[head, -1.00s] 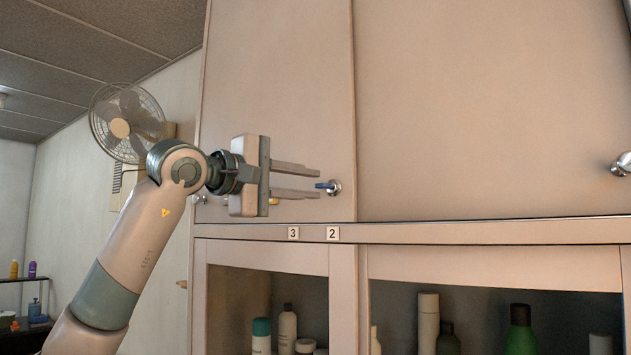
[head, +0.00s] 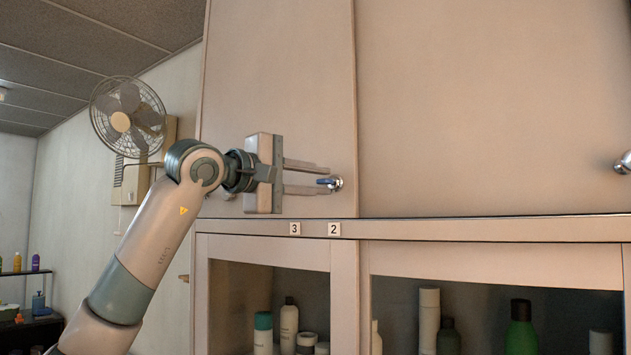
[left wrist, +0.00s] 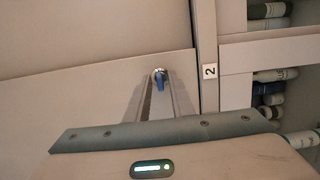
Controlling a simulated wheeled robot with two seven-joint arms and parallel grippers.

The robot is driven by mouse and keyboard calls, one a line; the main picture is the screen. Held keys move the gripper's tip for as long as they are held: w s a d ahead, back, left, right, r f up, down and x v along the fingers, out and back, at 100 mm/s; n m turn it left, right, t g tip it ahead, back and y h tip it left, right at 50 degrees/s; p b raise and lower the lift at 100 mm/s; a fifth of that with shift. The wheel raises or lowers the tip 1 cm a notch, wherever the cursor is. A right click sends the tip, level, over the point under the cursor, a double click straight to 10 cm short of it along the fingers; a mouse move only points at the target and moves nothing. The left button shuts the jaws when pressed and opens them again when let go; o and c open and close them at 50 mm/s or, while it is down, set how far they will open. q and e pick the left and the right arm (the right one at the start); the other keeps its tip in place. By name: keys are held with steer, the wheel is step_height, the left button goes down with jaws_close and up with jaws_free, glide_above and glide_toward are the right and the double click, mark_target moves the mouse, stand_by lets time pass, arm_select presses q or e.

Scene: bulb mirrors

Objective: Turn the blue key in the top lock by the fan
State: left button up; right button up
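The blue key (head: 325,181) sits in a round silver lock (head: 337,183) on the upper cabinet door, above the label 2. In the left wrist view the blue key (left wrist: 160,84) points toward me. My left gripper (head: 325,176) reaches in from the left with its two fingers at the key, one above and one near or below it. In the left wrist view the fingers (left wrist: 158,90) lie on either side of the key, with a gap between them. I cannot see clear contact with the key. My right gripper is not in view.
A wall fan (head: 127,116) hangs at the left behind my arm. Labels 3 (head: 295,229) and 2 (head: 334,229) mark the ledge. Another silver lock or knob (head: 623,164) is at the far right. Bottles (head: 521,327) stand in the lower cabinet.

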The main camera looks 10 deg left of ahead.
arm_select(q)
jaws_close()
stand_by(0.6)
stand_by(0.3)
